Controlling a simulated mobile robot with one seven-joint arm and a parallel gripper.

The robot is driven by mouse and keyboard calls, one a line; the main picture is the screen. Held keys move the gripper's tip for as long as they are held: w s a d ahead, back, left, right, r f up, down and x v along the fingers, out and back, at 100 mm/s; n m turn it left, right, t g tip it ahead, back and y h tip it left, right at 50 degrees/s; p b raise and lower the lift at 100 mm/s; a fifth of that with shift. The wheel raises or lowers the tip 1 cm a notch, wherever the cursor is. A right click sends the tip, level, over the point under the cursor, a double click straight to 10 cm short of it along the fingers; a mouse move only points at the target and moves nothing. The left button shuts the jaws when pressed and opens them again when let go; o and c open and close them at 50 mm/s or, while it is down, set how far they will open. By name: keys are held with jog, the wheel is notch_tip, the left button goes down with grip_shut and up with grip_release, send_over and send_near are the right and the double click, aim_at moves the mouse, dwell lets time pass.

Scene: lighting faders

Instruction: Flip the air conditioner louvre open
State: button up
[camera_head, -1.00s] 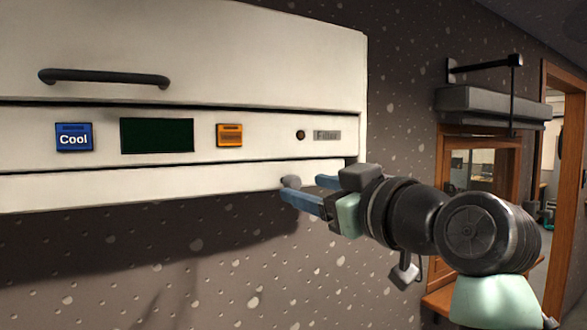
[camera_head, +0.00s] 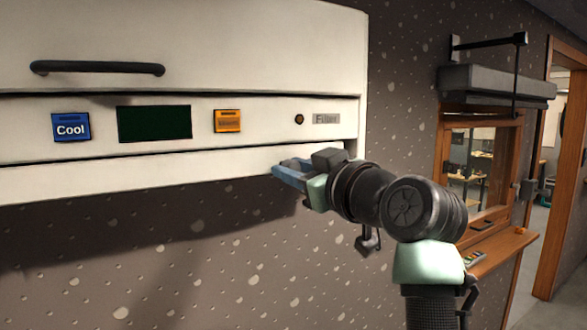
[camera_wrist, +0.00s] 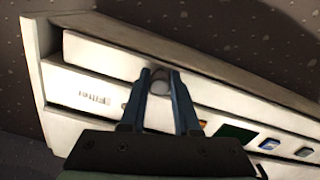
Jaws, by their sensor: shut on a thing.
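The white air conditioner (camera_head: 190,40) hangs on the wall at the upper left of the head view. Its louvre (camera_head: 120,178) is the long white strip along the bottom, and lies closed, about flush with the front. In the wrist view the louvre (camera_wrist: 105,55) runs across the top, with a small round grey knob (camera_wrist: 159,86) on it. My gripper (camera_head: 283,170) is at the louvre's right end. In the wrist view my gripper (camera_wrist: 159,78) is shut on the knob, one blue finger on each side. In the head view the fingers mostly hide the knob.
Above the louvre are a blue Cool button (camera_head: 71,127), a dark display (camera_head: 154,124), an orange button (camera_head: 227,121) and a Filter label (camera_head: 326,119). A dark handle (camera_head: 97,68) is on the upper cover. Below is bare speckled wall (camera_head: 180,270); a wooden-framed window (camera_head: 478,165) is at the right.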

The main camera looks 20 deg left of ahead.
grip_shut()
jog(key=shift+r+p, duration=0.15)
jog(key=shift+p, duration=0.15)
jog(key=shift+d+r+g+h+p, duration=0.15)
jog(key=shift+r+g+h+p, duration=0.2)
jog(key=shift+p, duration=0.5)
jog(key=h+p, duration=0.1)
jog(key=p, duration=0.1)
jog(key=r+g+h+p, duration=0.1)
jog(key=p, duration=0.1)
jog(key=shift+s+d+r, duration=0.15)
jog(key=shift+s+r, duration=0.05)
jog(key=shift+r, duration=0.05)
jog(key=g+h+p, duration=0.1)
jog(key=p, duration=0.2)
jog(key=r+g+h+p, duration=0.1)
jog(key=p, duration=0.2)
jog(key=shift+s+d+r+g+h+p, duration=0.1)
jog(key=shift+s+r+g+h+p, duration=0.05)
jog(key=shift+r+g+h+p, duration=0.35)
jog(key=shift+g+h+p, duration=0.45)
jog(key=shift+h+p, duration=0.25)
jog(key=shift+r+g+h, duration=0.35)
jog(key=shift+g+h, duration=0.35)
jog(key=shift+h, duration=0.35)
jog(key=shift+r, duration=0.1)
